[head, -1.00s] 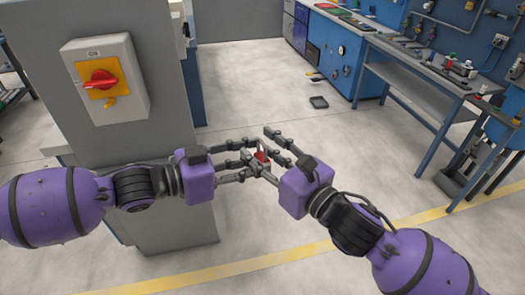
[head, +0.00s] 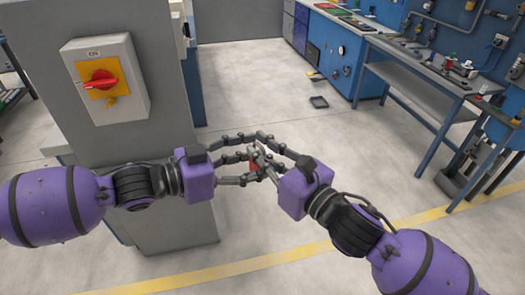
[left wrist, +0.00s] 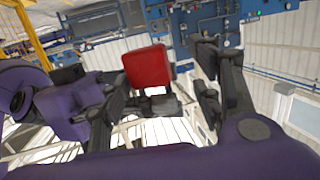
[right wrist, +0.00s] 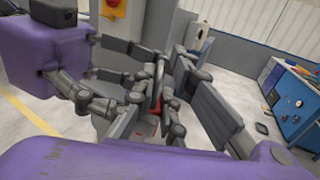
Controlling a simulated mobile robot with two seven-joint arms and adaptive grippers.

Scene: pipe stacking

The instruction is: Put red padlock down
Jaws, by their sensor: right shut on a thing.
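In the left wrist view the red body (left wrist: 147,67) shows between the open fingers, with a gap to the right-hand finger. In the right wrist view the fingers hide most of the padlock, leaving a little red (right wrist: 155,129).
A grey cabinet (head: 165,225) with a red rotary switch (head: 100,80) on a yellow plate stands close at left. A blue workbench (head: 335,60) and a table (head: 425,75) with small items stand at right.

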